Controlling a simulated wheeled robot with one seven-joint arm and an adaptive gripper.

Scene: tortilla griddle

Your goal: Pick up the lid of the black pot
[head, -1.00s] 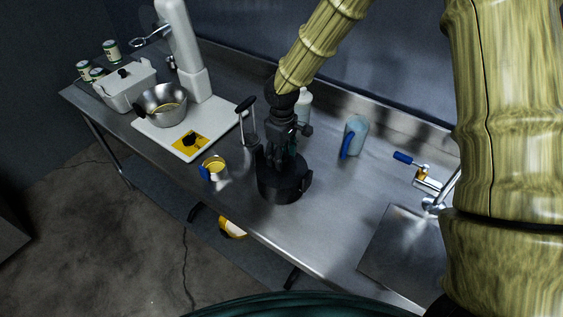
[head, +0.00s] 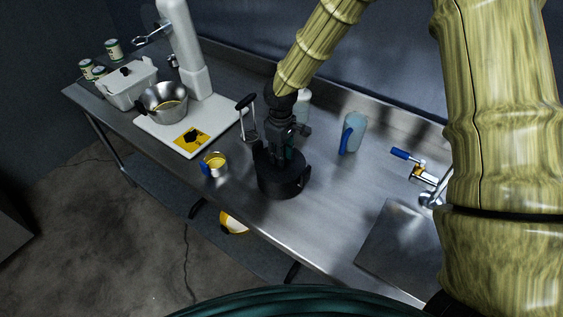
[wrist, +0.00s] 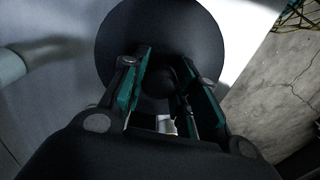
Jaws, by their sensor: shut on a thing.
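The black pot (head: 281,183) stands on the steel counter near its front edge. Its dark round lid (wrist: 122,38) fills the upper middle of the wrist view. My gripper (head: 280,153) points down over the pot from above. In the wrist view my gripper (wrist: 166,95) has its two teal-padded fingers on either side of the dark knob at the lid's middle, shut on it. The fingers hide part of the knob. I cannot tell whether the lid is apart from the pot's rim.
A cup of yellow stuff with a blue handle (head: 214,164) stands left of the pot. A blue-handled pitcher (head: 354,132) and a bottle (head: 302,105) are behind. The sink (head: 400,245) lies right.

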